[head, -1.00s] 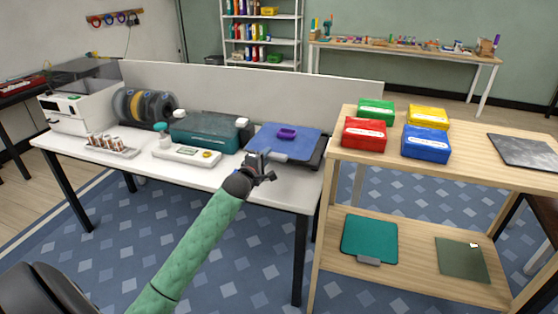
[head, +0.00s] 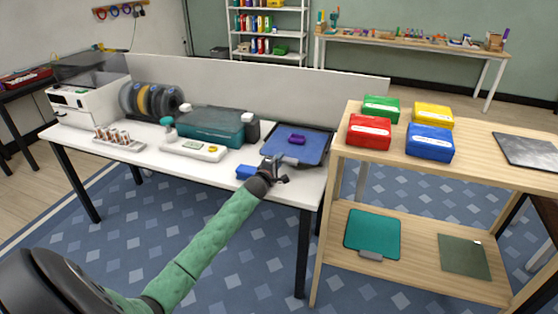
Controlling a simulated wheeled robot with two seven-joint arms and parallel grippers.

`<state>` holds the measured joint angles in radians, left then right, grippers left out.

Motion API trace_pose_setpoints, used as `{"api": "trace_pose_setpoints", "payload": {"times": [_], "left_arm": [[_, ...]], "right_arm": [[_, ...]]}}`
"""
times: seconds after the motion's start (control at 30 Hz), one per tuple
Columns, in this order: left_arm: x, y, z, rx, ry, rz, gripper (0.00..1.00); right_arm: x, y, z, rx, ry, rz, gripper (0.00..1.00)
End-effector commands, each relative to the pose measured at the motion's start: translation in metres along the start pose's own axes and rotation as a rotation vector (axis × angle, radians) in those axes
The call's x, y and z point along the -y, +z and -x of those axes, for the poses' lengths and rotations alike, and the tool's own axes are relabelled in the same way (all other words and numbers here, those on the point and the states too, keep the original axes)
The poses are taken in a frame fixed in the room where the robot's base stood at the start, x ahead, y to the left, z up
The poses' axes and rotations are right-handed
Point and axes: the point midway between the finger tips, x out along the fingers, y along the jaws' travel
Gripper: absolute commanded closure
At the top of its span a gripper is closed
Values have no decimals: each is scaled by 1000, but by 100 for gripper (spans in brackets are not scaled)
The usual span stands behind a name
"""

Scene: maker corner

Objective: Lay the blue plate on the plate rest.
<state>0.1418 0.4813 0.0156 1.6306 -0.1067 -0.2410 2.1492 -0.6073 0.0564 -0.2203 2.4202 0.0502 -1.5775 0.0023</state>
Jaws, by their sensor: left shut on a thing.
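The blue plate (head: 312,147) lies flat, with a small purple piece (head: 297,140) on top, at the right end of the white table. Under and around it shows the rim of a dark tray-like base (head: 327,153), seemingly the plate rest. The plate appears to sit within this rim; full contact is hard to judge. My left gripper (head: 279,169) is at the plate's near edge, shut on its grey tab, which the fingers partly hide. My right gripper is out of view.
A small blue block (head: 246,172) is left of my left gripper. A teal case (head: 210,126) and a white tray (head: 193,151) stand farther left. A wooden shelf (head: 345,192) with coloured boxes is close on the right. A low panel (head: 250,85) backs the table.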

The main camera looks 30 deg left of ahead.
Motion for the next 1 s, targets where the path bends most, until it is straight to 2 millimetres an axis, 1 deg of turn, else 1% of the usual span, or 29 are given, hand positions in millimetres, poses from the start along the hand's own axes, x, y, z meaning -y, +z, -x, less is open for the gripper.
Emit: {"api": "trace_pose_setpoints", "payload": {"times": [0.2,0.33,0.37,0.4,0.47,0.83,1.0], "left_arm": [[-1,0,0,0,2,0,100],[2,0,0,0,1,0,100],[3,0,0,-1,0,-1,78],[2,0,0,-1,0,-1,70],[2,0,0,-1,0,-1,60],[0,0,1,0,0,-1,60],[3,0,18,-1,-1,0,60]], "right_arm": [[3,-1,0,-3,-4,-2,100],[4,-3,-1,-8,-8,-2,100],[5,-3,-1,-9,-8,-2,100],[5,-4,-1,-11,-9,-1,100],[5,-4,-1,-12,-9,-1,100],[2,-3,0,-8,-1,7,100],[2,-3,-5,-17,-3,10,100]]}}
